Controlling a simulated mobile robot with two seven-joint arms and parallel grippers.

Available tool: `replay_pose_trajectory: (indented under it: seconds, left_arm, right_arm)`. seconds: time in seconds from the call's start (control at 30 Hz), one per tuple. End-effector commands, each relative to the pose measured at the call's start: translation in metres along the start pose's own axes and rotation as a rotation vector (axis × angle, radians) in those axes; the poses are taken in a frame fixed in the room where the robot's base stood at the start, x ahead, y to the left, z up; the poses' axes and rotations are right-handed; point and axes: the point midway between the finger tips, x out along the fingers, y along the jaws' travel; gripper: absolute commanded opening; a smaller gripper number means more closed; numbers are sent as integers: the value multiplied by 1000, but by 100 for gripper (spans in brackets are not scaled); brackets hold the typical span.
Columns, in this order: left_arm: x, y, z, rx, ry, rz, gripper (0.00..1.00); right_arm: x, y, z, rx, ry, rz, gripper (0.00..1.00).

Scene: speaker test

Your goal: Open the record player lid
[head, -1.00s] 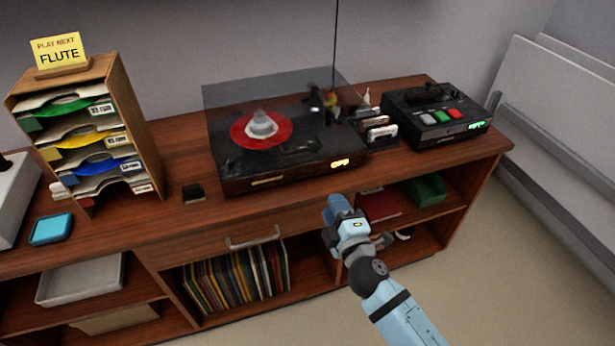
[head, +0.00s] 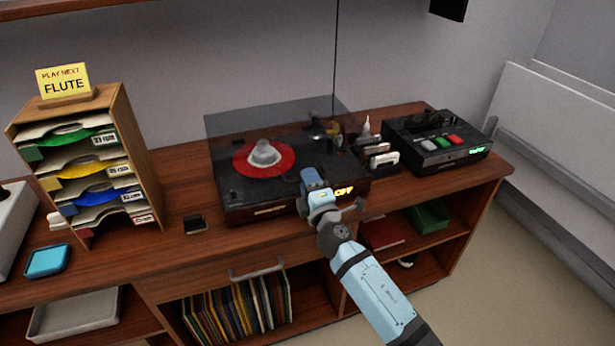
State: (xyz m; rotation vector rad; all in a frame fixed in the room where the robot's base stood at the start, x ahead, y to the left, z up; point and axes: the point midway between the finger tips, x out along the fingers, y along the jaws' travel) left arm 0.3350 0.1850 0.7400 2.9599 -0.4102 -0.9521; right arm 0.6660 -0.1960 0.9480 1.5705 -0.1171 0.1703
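The record player (head: 240,193) stands on the wooden cabinet, a dark box with a red-labelled record (head: 283,165) on it. Its smoky see-through lid (head: 235,122) shows above and behind the deck; I cannot tell exactly how far it is raised. My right gripper (head: 311,178) is at the front edge of the player, right of its middle, beside the glowing yellow display (head: 343,191). It covers part of the front. I cannot tell whether it touches the player or whether its fingers are apart. My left gripper is out of view.
A record rack (head: 140,165) with a yellow "PLAY NEXT FLUTE" sign (head: 63,79) stands left. A black device with coloured buttons (head: 436,140) stands right, with small items (head: 378,155) between. A small black block (head: 195,224) lies in front. A drawer handle (head: 256,272) sticks out below.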

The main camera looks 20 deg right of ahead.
Motion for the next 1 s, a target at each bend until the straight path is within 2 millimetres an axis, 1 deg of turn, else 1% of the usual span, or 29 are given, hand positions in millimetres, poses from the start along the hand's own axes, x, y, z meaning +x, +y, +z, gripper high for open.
replay_pose_trajectory:
  seconds: [0.03, 0.13, 0.43, 0.47, 0.5, 0.6, 0.83, 1.0]
  left_arm:
    - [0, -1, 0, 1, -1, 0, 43]
    - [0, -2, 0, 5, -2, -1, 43]
    - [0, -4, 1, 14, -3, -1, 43]
    - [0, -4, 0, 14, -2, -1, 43]
    - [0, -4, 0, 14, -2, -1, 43]
    - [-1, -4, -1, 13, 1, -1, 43]
    - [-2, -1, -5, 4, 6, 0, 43]
    - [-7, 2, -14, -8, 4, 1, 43]
  right_arm:
    - [5, 0, 0, 0, 0, 0, 35]
    - [10, 0, 0, 1, 0, 0, 35]
    - [12, 0, 0, 1, 0, 0, 35]
    - [12, 0, 0, 1, 0, 0, 28]
    - [11, 0, 0, 1, 0, 0, 19]
    - [11, 0, 0, 1, 0, 0, 0]
    - [12, 1, 0, 1, 0, -2, 0]
    - [16, 10, 1, 1, 0, -17, 0]
